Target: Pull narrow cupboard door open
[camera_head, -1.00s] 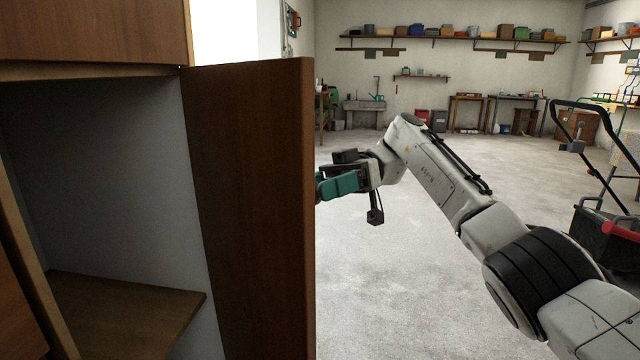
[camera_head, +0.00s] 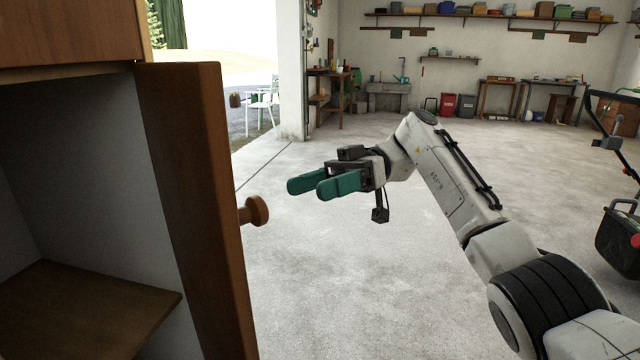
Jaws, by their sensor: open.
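The narrow cupboard door (camera_head: 190,190) is brown wood and stands swung open at the left, seen nearly edge-on. Its round wooden knob (camera_head: 257,210) sticks out to the right from the door's outer face. The open cupboard (camera_head: 75,180) shows a pale inner wall and a wooden shelf (camera_head: 90,305). My gripper (camera_head: 312,187) has green fingers that are apart and empty. It is to the right of the knob and a little higher in the picture, with a visible gap between them.
A wide stretch of concrete floor (camera_head: 340,270) is clear. A black-handled cart (camera_head: 620,240) stands at the right edge. Benches, a sink (camera_head: 388,97) and wall shelves (camera_head: 490,17) are far back. A doorway opens outside to a white chair (camera_head: 262,105).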

